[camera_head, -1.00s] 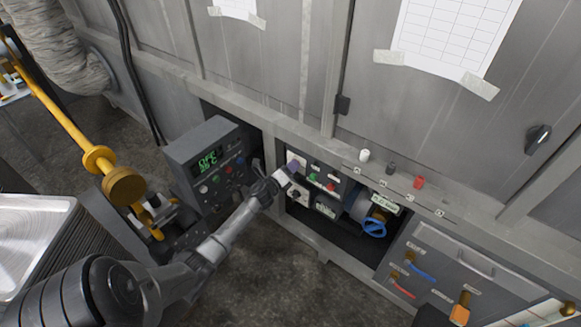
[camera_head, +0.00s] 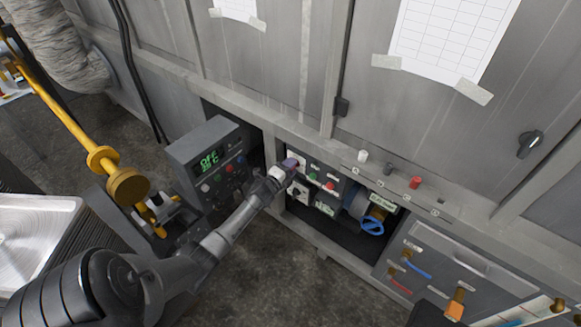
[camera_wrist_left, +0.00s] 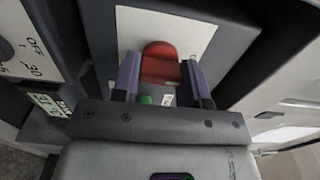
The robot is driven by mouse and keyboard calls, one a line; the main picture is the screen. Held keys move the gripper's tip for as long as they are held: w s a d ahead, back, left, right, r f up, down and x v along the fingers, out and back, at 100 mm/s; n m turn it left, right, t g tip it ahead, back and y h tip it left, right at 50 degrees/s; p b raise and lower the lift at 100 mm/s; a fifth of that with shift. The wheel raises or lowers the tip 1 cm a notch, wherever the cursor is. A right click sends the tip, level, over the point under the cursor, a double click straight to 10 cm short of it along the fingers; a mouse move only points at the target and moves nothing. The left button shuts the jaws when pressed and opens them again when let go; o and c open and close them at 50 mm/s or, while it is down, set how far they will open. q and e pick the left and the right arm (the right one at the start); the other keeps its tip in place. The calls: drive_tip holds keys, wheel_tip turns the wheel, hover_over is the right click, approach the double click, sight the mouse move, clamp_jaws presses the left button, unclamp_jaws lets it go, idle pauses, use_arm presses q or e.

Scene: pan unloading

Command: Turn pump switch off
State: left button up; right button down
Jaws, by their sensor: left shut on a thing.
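The pump switch shows in the left wrist view as a red rocker (camera_wrist_left: 160,63) on a white plate (camera_wrist_left: 190,28), with a green part (camera_wrist_left: 146,100) below it. My left gripper (camera_wrist_left: 160,80) has its purple fingers on either side of the red part and is shut on it. In the head view my left gripper (camera_head: 288,166) is at the upper left of the recessed control panel (camera_head: 335,172) and covers the switch there. My right gripper is not in view.
A box with a green "OFF" display (camera_head: 210,159) stands close left of my left arm. Right of the gripper are red and green buttons (camera_head: 330,186) and a blue valve wheel (camera_head: 373,225). A metal tray (camera_head: 40,235) is at far left.

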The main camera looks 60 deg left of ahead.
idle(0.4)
use_arm(q)
drive_tip(key=o, duration=0.9)
drive_tip(key=p+v, duration=0.5)
drive_tip(key=v, duration=0.9)
drive_tip(key=shift+w, duration=0.1)
